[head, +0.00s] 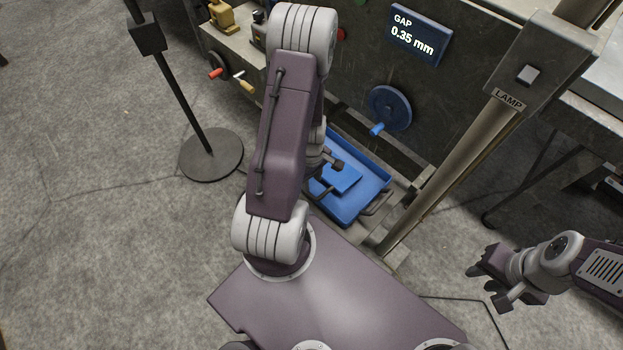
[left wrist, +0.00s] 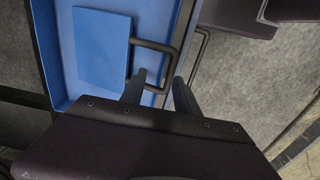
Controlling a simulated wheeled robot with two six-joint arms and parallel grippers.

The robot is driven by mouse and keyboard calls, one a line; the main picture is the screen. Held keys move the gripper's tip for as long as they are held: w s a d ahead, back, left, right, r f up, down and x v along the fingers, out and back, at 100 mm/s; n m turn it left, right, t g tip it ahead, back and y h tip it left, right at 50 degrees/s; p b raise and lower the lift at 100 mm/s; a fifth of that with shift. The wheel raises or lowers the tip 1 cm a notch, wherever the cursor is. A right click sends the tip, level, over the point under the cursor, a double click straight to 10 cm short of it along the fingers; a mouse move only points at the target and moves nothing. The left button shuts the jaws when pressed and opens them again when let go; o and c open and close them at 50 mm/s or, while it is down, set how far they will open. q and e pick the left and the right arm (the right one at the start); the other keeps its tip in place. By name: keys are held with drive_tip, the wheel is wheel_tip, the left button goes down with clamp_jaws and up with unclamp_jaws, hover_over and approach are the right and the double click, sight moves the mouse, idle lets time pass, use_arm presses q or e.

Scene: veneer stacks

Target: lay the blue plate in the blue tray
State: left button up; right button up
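The blue plate (head: 343,178) is a small flat rectangle with a black loop handle. It appears to lie flat inside the blue tray (head: 373,195), slightly askew to the walls. In the left wrist view the plate (left wrist: 102,48) is at upper left, within the tray (left wrist: 67,92). My left gripper (head: 328,176) is over the tray, partly hidden by my arm in the head view. Its fingers (left wrist: 158,85) are apart, near the outer end of the plate's handle, with nothing visibly clamped. My right gripper (head: 488,284) is open and empty at lower right, away from the tray.
A machine panel with a blue handwheel (head: 390,107) and a gap display (head: 418,34) stands behind the tray. A lamp post (head: 440,150) rises to its right. A stand with a round base (head: 211,154) is on the left. The tray has its own dark handle (head: 377,203).

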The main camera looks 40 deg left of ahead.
use_arm(q)
wheel_tip(320, 180, up, 9)
drive_tip(key=p, duration=0.6)
idle(0.5)
